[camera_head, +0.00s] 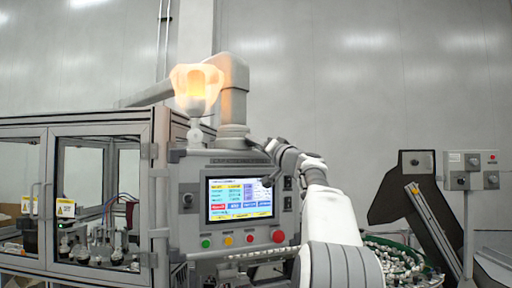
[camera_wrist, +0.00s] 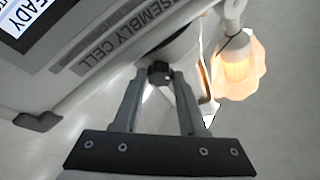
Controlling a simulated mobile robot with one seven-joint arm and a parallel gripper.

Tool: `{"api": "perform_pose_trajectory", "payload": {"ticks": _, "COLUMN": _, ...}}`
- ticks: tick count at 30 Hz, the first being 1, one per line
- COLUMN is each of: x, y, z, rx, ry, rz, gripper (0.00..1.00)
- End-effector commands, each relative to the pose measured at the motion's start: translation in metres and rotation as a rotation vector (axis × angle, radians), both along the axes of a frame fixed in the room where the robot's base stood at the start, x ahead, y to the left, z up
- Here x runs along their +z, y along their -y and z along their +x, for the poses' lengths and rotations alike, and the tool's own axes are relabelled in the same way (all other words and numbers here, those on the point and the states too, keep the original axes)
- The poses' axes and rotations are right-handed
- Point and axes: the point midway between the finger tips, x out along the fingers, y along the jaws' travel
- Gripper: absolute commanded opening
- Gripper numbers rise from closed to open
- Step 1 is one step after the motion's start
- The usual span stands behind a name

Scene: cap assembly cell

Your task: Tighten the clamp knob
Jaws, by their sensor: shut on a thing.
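The clamp knob (camera_wrist: 160,72) is a small black knob in the wrist view, in front of a grey post (camera_wrist: 182,48). My gripper (camera_wrist: 158,82) has its two grey fingers on either side of the knob, and their tips are closed on it. The fingers hide part of the knob's sides. In the head view my arm reaches up from the lower right to the top right of the control panel (camera_head: 196,166). The fingertips and the knob cannot be made out clearly there.
A glowing lamp (camera_head: 197,85) stands above the panel; it is right of my fingers in the wrist view (camera_wrist: 238,68). A lit screen (camera_head: 240,199) and red stop button (camera_head: 278,236) lie close to my arm. A glazed enclosure (camera_head: 98,190) stands left.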

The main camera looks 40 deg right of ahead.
Motion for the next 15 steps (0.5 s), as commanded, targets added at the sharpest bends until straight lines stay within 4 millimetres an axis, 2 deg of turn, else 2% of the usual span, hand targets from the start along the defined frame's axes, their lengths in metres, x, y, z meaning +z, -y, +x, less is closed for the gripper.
{"api": "perform_pose_trajectory", "payload": {"ticks": 9, "x": -0.0009, "y": 0.0002, "z": 0.0004, "rx": 0.001, "ry": -0.001, "rz": 0.008, "gripper": 0.0}}
{"api": "perform_pose_trajectory", "payload": {"ticks": 10, "x": -0.0009, "y": 0.0002, "z": 0.0004, "rx": 0.001, "ry": -0.001, "rz": 0.008, "gripper": 0.43}}
{"api": "perform_pose_trajectory", "payload": {"ticks": 15, "x": -0.0008, "y": 0.0003, "z": 0.0003, "rx": 0.0, "ry": -0.001, "rz": 0.008, "gripper": 0.71}}
